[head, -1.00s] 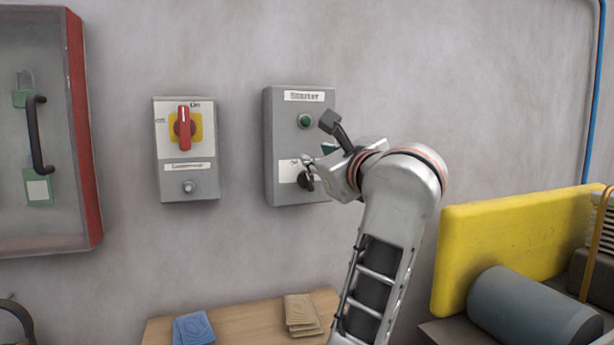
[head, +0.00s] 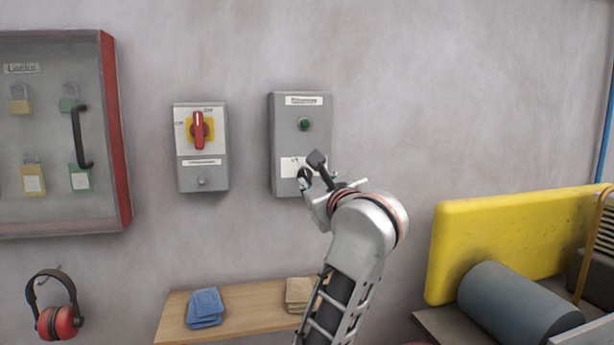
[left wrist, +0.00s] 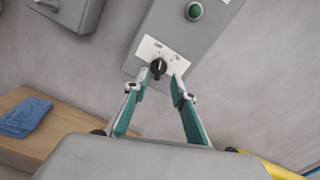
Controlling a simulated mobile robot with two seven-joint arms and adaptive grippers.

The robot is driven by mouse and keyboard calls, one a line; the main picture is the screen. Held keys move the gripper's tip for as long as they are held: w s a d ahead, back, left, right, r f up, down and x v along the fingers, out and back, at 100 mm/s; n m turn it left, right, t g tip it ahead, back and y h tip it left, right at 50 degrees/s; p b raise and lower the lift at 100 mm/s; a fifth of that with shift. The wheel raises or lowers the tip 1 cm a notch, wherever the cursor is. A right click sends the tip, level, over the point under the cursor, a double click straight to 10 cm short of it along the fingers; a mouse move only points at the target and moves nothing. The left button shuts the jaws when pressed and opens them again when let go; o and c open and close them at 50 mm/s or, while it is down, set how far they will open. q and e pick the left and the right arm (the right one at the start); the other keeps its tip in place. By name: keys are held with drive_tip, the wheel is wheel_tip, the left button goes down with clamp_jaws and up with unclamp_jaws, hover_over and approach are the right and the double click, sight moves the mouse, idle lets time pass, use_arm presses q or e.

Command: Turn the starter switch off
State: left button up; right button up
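The starter box (head: 286,146) is a grey box on the wall with a green button (head: 305,124) at its top. Its black rotary switch (left wrist: 158,67) sits on a white plate (left wrist: 145,50) lower down; in the head view the switch is partly hidden by my gripper. In the left wrist view, the switch stands just beyond the gap between my left gripper's teal fingers (left wrist: 156,84), which are apart. I cannot tell whether they touch it. In the head view my left gripper (head: 306,188) is at the box's lower part. The switch's exact pointing is too small to read. My right gripper is not in view.
A grey box with a red-handled rotary switch (head: 199,131) hangs left of the starter. Further left is a lock cabinet (head: 115,130) with a red edge. Below are a wooden shelf (head: 250,314) with blue cloths (head: 205,306) and ear defenders (head: 58,318). A yellow panel (head: 500,245) stands at right.

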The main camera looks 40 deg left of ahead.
sight(306, 175)
use_arm(q)
drive_tip(key=x, duration=0.6)
drive_tip(key=shift+w+a, duration=0.15)
drive_tip(key=shift+a, duration=0.15)
drive_tip(key=shift+f, duration=0.1)
clamp_jaws()
